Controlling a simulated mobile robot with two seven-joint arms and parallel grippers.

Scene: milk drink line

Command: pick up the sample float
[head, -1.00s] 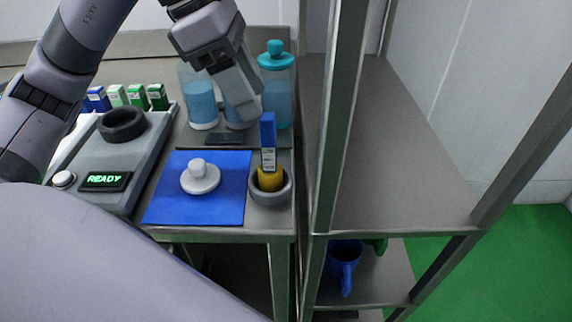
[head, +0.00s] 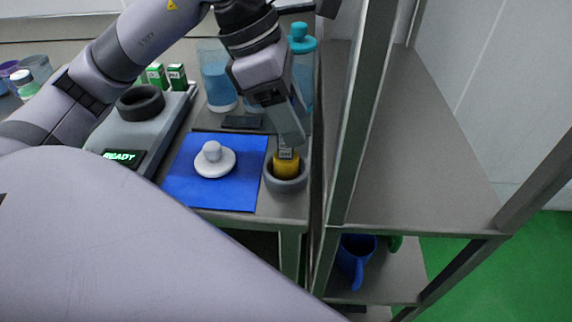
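The sample float, with a yellow body (head: 287,166) and a pale marked label, stands upright in a round dark grey holder (head: 286,185) on the table, right of the blue mat. My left gripper (head: 290,140) reaches down over the float from above, its fingers at the upper stem. The gripper hides most of the blue upper stem. I see the fingers from the side, so I cannot tell whether they are closed on the stem. My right gripper is out of view.
A white knobbed disc (head: 214,162) lies on the blue mat (head: 190,192). Bottles, including a teal-capped one (head: 301,45), stand behind. A grey device with a READY display (head: 124,158) is left. A metal shelf post (head: 361,110) rises close on the right.

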